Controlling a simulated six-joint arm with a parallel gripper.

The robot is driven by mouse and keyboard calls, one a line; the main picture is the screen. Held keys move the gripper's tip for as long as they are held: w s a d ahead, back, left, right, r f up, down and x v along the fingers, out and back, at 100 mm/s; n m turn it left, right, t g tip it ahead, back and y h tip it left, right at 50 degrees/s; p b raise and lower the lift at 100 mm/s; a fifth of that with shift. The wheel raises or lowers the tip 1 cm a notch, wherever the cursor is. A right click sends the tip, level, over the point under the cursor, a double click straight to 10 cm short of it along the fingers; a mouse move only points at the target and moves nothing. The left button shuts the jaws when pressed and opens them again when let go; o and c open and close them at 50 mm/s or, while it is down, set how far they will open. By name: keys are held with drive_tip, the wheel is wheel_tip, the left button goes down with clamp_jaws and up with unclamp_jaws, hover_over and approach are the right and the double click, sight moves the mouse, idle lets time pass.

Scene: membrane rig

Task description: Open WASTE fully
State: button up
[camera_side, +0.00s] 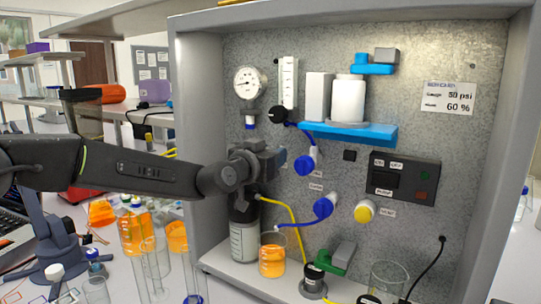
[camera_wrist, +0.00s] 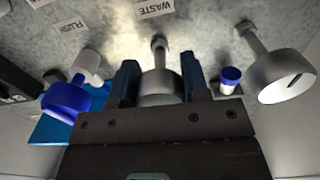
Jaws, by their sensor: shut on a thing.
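The WASTE label (camera_wrist: 155,8) is on the grey metal panel at the top of the wrist view. Below it, a grey round valve knob (camera_wrist: 160,84) on a short stem sits between my two blue fingers. My gripper (camera_wrist: 160,82) is shut on this WASTE knob, one finger on each side. In the side view my gripper (camera_side: 266,160) reaches the left part of the panel, and the WASTE knob is hidden behind it. How far the valve is turned I cannot tell.
In the side view, a yellow knob (camera_side: 365,211), a switch box (camera_side: 403,180) and a blue shelf (camera_side: 350,133) are on the panel. A beaker of orange liquid (camera_side: 271,258) stands below.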

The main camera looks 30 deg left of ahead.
drive_tip(key=n, duration=1.3)
drive_tip(key=shift+n, duration=0.4)
drive_tip(key=n, duration=1.3)
drive_tip(key=shift+n, duration=0.3)
drive_tip(key=o, duration=0.9)
drive_tip(key=shift+o, duration=0.2)
